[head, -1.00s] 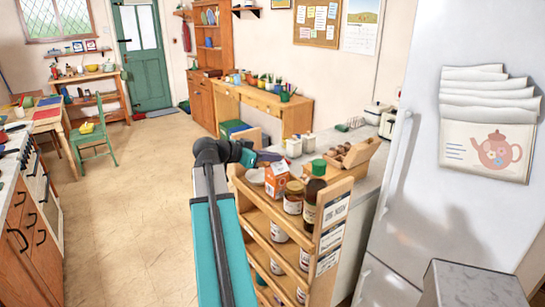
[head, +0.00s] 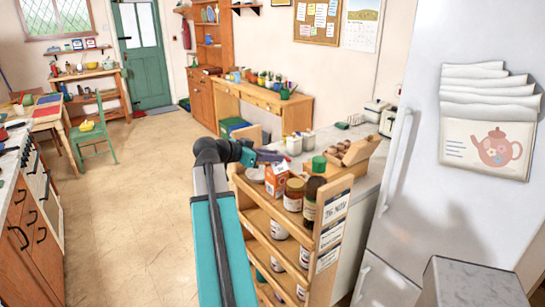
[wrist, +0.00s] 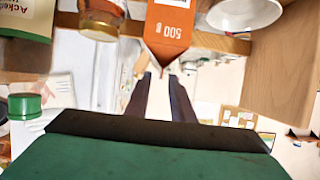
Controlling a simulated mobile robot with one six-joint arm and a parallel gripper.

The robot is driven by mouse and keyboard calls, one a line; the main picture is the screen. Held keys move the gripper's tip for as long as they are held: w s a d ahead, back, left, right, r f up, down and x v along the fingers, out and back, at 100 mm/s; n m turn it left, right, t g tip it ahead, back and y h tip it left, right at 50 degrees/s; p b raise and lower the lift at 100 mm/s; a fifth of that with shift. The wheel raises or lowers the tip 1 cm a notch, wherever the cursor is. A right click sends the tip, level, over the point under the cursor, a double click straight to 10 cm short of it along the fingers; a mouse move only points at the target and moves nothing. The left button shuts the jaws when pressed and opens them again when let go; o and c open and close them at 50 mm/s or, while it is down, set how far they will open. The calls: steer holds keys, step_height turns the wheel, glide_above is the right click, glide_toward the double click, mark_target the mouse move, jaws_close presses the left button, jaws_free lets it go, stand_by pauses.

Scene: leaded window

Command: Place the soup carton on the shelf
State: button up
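An orange and white carton (head: 277,180), which looks like the soup carton, stands upright on the top tier of a wooden shelf rack (head: 262,205), between a white bowl and a brown jar. My gripper (head: 271,156) is just behind the carton, over the counter side. In the wrist view the orange carton (wrist: 170,28) hangs at the top edge, its pointed end near my fingertips. My two dark fingers (wrist: 160,92) are apart with nothing visible between them. The carton's far side is hidden in the head view.
A jar (head: 293,195) and a dark bottle (head: 312,200) stand close beside the carton. A white bowl (wrist: 245,12) is on its other side. A green-lidded container (head: 319,164) and a wooden box (head: 356,151) occupy the counter.

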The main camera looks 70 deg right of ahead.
steer(key=shift+r, duration=0.15)
steer(key=shift+w+a, duration=0.15)
steer(key=shift+a, duration=0.1)
steer(key=b+v, duration=0.3)
steer(key=v, duration=0.8)
steer(key=shift+a, duration=0.15)
steer(key=shift+w+r, duration=0.1)
